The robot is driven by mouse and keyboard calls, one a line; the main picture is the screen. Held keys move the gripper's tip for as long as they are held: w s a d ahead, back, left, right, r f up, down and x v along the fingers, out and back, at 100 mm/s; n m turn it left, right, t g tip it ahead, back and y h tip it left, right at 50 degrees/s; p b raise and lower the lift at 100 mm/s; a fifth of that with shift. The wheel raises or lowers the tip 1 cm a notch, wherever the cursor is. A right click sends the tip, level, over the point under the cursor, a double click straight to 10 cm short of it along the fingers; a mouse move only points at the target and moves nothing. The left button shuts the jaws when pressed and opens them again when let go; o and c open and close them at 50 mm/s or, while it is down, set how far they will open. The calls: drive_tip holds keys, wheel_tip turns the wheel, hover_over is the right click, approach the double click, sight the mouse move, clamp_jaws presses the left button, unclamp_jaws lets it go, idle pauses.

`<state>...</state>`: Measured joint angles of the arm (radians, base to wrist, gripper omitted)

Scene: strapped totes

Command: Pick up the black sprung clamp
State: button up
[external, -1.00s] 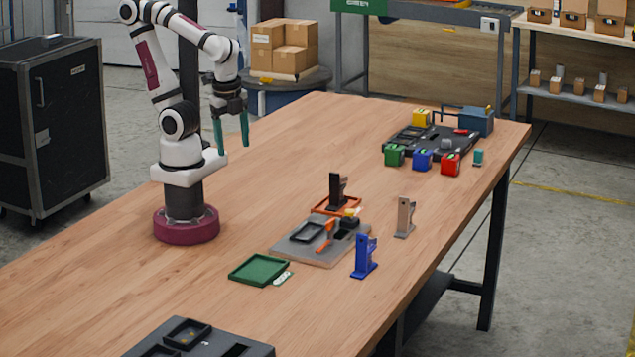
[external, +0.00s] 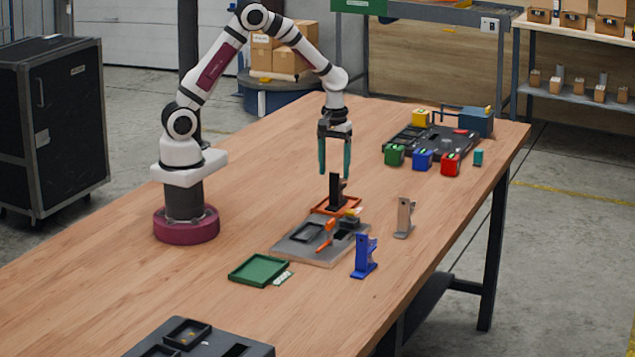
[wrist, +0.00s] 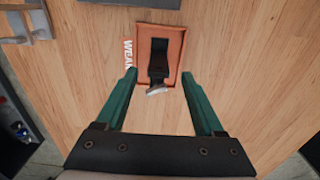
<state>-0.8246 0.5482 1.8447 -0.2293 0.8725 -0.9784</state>
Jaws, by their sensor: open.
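The black sprung clamp (external: 335,188) stands upright in a shallow orange tray (external: 322,208) near the middle of the table. In the wrist view the clamp (wrist: 159,62) shows from above inside the orange tray (wrist: 176,40), with a pale tip at its near end. My gripper (external: 335,172) is open and empty just above the clamp in the external view. In the wrist view its two green fingers (wrist: 167,75) point toward the tray, with the clamp lying between their lines. The fingers do not appear to touch the clamp.
A grey board (external: 290,246) with an orange-handled tool (external: 325,243) lies in front of the tray. A beige clamp (external: 404,217) and a blue clamp (external: 364,256) stand to the right. A green tray (external: 256,270) lies front left.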

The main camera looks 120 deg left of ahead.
sight(335, 189)
wheel_tip(335, 189, down, 6)
drive_tip(key=shift+w+f, duration=0.1)
clamp_jaws()
idle(0.4)
